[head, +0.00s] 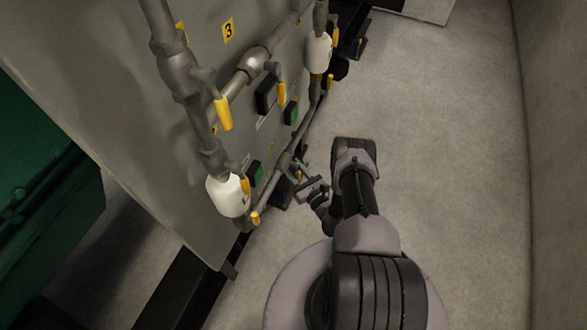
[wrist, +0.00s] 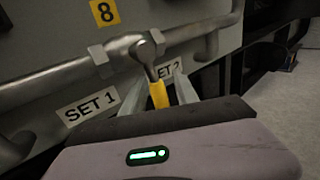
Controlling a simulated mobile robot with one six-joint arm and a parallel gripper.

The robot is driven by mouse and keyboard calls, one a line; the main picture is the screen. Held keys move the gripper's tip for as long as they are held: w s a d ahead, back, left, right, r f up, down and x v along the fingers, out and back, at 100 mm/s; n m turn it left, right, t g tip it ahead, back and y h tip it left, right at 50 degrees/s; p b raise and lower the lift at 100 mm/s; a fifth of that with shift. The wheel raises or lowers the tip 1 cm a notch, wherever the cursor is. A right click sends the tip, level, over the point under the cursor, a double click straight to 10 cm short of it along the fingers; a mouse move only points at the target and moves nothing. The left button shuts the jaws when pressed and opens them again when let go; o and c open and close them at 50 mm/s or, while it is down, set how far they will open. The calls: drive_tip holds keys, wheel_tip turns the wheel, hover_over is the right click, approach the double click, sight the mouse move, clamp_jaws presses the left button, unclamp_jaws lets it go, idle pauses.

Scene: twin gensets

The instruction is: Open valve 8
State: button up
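Valve 8 (wrist: 147,50) sits in the grey pipe under the yellow "8" label (wrist: 104,12) in the wrist view. Its yellow-tipped handle (wrist: 158,94) points down toward the camera, crosswise to the pipe. My gripper (wrist: 163,82) is open, with one finger on each side of the handle. A gap shows on both sides, so the handle does not look gripped. In the head view my gripper (head: 304,181) is low beside the panel, at the bottom pipe. The valve cannot be made out clearly there.
Other yellow-handled valves (head: 223,113) and white bowls (head: 228,195) stick out from the panel (head: 130,120). Open floor (head: 440,150) lies to the right, up to a wall (head: 555,150).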

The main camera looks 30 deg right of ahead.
clamp_jaws()
idle(1.3)
